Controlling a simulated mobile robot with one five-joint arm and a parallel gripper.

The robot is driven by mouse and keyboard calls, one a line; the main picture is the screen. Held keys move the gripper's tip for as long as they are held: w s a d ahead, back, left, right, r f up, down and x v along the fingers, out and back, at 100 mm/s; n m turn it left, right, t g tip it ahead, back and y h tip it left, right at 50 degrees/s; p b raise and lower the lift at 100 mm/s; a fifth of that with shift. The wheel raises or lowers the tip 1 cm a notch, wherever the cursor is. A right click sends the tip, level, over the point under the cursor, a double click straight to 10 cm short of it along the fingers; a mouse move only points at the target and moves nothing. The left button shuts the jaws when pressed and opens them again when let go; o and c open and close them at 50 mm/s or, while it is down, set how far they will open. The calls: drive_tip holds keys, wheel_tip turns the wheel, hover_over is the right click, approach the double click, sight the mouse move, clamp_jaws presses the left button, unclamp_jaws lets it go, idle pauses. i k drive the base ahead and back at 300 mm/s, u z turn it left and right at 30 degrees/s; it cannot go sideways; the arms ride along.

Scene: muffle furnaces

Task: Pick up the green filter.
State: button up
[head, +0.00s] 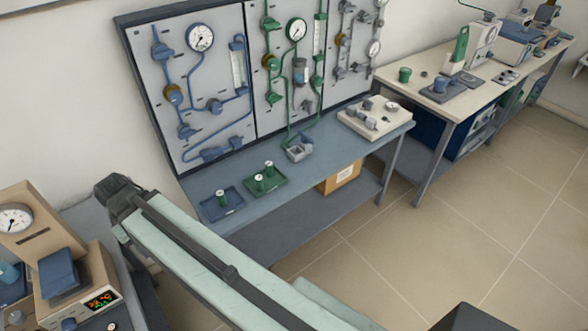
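A green tray (279,184) lies on the blue-grey bench below the wall panel. Two small green cylinders with pale tops stand in it, one at the front (260,184) and one at the back (269,169). They look like filters, but they are too small to tell for sure. A blue tray (208,210) to their left holds a similar blue cylinder (221,199). My pale green arm crosses the foreground and ends at a dark joint left of the bench. My gripper cannot be made out in this view.
The panel (205,105) behind the bench carries gauges, valves and blue, green and grey piping. A grey box (299,151) and a white plate with fittings (375,112) stand on the bench. An instrument with a gauge (15,218) stands at left. The floor at right is clear.

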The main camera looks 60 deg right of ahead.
sight(270, 164)
drive_tip(key=z, duration=2.75)
drive_tip(key=k, duration=0.95)
drive_tip(key=u, duration=0.95)
drive_tip(key=i, duration=1)
drive_tip(key=u, duration=0.05)
